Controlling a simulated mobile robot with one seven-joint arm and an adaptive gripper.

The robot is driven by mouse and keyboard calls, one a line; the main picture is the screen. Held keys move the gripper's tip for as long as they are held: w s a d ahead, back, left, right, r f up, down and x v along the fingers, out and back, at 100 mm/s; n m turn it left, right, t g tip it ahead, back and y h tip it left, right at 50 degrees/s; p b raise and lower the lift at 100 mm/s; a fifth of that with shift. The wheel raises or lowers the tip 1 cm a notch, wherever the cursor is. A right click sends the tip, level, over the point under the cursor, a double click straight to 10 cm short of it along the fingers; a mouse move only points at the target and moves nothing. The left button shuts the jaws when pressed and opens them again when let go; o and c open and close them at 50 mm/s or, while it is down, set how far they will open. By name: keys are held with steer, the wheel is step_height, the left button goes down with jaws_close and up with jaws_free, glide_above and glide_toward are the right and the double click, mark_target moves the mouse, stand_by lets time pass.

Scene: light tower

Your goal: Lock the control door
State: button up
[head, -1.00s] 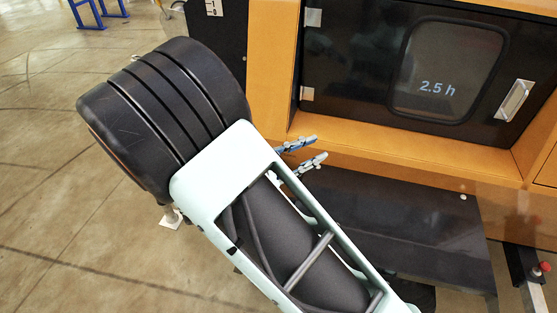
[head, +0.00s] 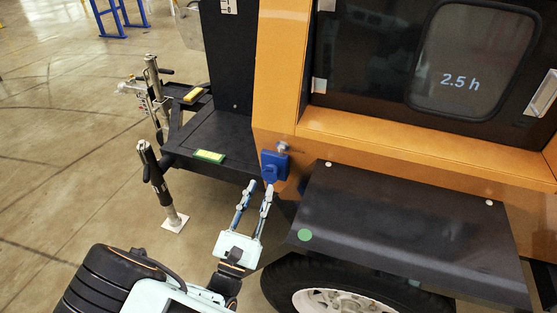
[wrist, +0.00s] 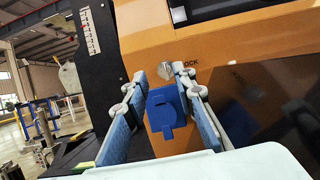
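The control door (head: 365,70) is a black panel with a window marked "2.5 h" in the orange housing, and it looks closed. Its silver handle (head: 542,93) is at the right edge of the head view. A small silver lock knob (head: 283,148) sits on the orange face below the door's left side. It also shows in the wrist view (wrist: 172,70), beside lettering partly hidden by a finger, ending in "OCK". My gripper (head: 256,187) is open and empty, pointing at the orange face below the knob. In the wrist view its fingers (wrist: 160,78) flank the blue box and the knob.
A blue box (head: 274,165) with a flap is fixed just below the knob, close to my fingertips. A black fender (head: 410,225) over a wheel (head: 340,298) juts out at right. A black ledge (head: 210,145) and a jack post (head: 157,180) stand at left. Open floor lies further left.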

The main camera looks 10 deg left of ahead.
mark_target(279, 152)
steer(key=w+b, duration=0.1)
steer(key=w, duration=0.3)
steer(key=w+d+b, duration=0.1)
steer(key=w, duration=0.3)
steer(key=w+d+b, duration=0.1)
steer(key=w, duration=0.3)
steer(key=shift+w+r, duration=0.15)
steer(key=shift+r, duration=0.2)
steer(key=shift+w+r, duration=0.3)
steer(key=shift+w, duration=0.15)
jaws_close()
